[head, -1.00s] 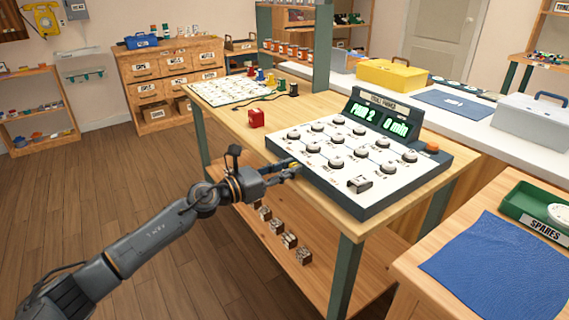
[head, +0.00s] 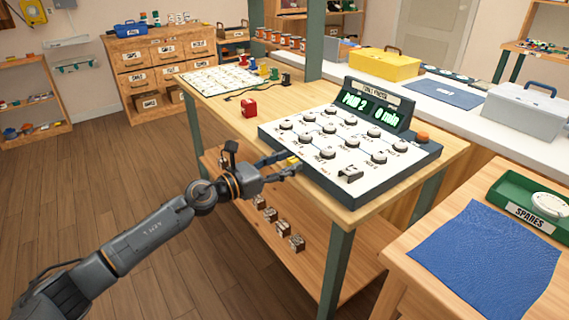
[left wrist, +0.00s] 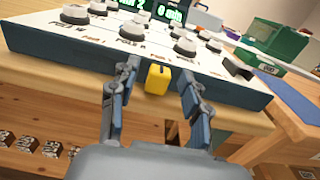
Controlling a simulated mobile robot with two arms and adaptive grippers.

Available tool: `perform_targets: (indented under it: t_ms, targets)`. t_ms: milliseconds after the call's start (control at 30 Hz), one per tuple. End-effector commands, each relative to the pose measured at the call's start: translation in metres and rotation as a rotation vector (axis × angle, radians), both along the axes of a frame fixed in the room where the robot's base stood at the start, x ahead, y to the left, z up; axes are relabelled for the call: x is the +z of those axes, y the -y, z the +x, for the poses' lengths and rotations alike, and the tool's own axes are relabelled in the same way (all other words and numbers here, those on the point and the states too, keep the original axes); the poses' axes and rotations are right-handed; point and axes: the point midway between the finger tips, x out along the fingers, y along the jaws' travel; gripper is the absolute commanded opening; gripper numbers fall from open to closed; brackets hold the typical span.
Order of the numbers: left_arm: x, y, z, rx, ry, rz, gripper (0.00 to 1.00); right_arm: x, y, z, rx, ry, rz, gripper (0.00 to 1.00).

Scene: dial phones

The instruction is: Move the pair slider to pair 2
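The pair slider is a small yellow tab (head: 293,160) at the front edge of the dark-framed, white-topped phone tester (head: 302,152). It also shows in the left wrist view as a yellow block (left wrist: 157,79). The tester's green display (head: 357,101) reads PAIR 2. My left gripper (head: 287,164) is at that edge with its fingers spread, one on each side of the tab. In the left wrist view the fingers (left wrist: 152,80) show gaps to the tab on both sides. My right gripper is not in view.
A blue mat (head: 485,262) and green SPARES tray (head: 508,207) are at right.

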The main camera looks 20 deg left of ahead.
Motion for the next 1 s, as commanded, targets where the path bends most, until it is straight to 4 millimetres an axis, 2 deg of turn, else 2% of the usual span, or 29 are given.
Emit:
perform_targets:
  t_ms: [267, 700, 1000]
  targets:
    - [-0.001, -0.007, -0.008, 0.001, -0.002, -0.001, 0.47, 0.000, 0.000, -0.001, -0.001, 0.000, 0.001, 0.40]
    - [-0.002, -0.055, -0.071, 0.001, -0.004, -0.001, 0.47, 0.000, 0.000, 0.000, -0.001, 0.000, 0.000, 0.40]
    - [-0.001, -0.072, -0.093, 0.000, -0.001, 0.000, 0.47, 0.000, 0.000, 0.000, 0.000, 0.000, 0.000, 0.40]
